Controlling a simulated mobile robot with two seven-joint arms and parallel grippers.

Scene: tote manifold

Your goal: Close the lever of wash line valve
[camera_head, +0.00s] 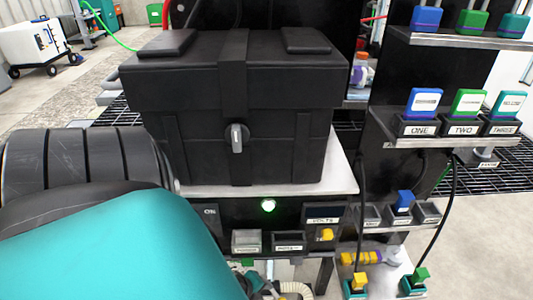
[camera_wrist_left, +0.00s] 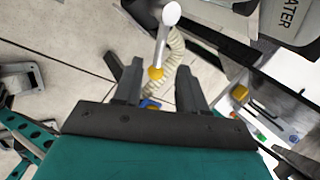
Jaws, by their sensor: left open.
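In the left wrist view, a pale handle with a round white end (camera_wrist_left: 170,14) runs down to an orange-yellow part (camera_wrist_left: 155,73), beside a beige ribbed hose (camera_wrist_left: 175,48). It looks like a valve lever, but no label on it is readable. My left gripper (camera_wrist_left: 160,66) is open, with its dark fingers on either side of the orange-yellow part. I cannot tell whether either finger touches it. In the head view, my teal left arm hides the gripper's jaws and most of this area; the hose (camera_head: 297,288) shows at the bottom edge. My right gripper is not in view.
A black latched case (camera_head: 280,140) stands on a pale shelf (camera_head: 340,178) above a panel with a green light (camera_head: 268,206). Labelled holders (camera_head: 463,125) and hanging black cables (camera_head: 446,205) are at right. A grey surface marked WATER (camera_wrist_left: 290,20) is near the gripper.

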